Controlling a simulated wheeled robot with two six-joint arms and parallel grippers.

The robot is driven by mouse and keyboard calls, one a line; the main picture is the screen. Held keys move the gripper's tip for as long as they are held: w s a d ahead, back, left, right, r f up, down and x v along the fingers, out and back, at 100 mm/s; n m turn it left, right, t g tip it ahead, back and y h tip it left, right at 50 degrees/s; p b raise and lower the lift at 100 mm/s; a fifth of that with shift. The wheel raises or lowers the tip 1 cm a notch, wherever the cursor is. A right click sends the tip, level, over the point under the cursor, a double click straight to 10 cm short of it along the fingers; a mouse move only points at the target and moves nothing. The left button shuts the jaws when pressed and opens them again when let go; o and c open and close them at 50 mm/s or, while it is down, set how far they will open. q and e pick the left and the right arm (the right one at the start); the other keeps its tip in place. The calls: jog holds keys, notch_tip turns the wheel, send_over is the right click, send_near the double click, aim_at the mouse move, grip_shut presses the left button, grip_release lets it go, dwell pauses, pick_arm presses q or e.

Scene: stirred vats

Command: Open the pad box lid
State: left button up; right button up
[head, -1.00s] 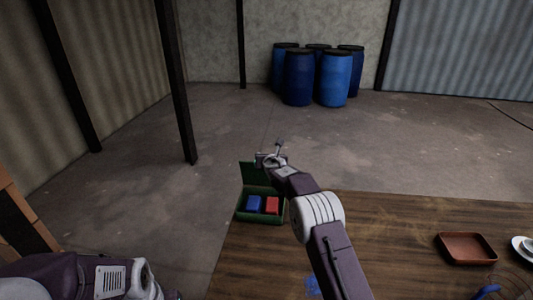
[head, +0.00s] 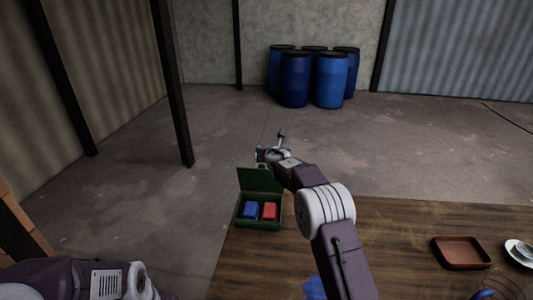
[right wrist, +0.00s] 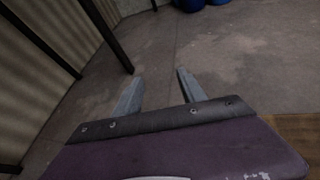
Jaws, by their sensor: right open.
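The green pad box (head: 259,223) stands at the far left corner of the wooden table in the head view. Its lid (head: 260,180) is raised, standing up at the back edge. A blue pad (head: 250,210) and a red pad (head: 269,211) lie inside. My right gripper (head: 270,153) is above and behind the raised lid; I cannot tell whether it touches it. In the right wrist view its two fingers (right wrist: 156,92) are apart with nothing between them. My left arm shows at the lower left of the head view, but its gripper is out of view.
A brown tray (head: 462,253) and a white dish (head: 520,252) are at the table's right. A blue object (head: 314,288) lies near the front, partly hidden by my right arm. Blue barrels (head: 312,78) stand far back. The table (head: 400,220) between box and tray is largely clear.

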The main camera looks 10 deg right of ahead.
jog(key=r, duration=0.1)
jog(key=r+p, duration=0.1)
jog(key=s+r, duration=0.1)
jog(key=shift+s+d+r, duration=0.1)
jog(key=shift+d+r, duration=0.1)
jog(key=shift+d, duration=0.1)
dwell(0.3)
jog(key=b+v, duration=0.3)
jog(key=v, duration=0.6)
jog(key=shift+b, duration=0.4)
jog(key=shift+c, duration=0.3)
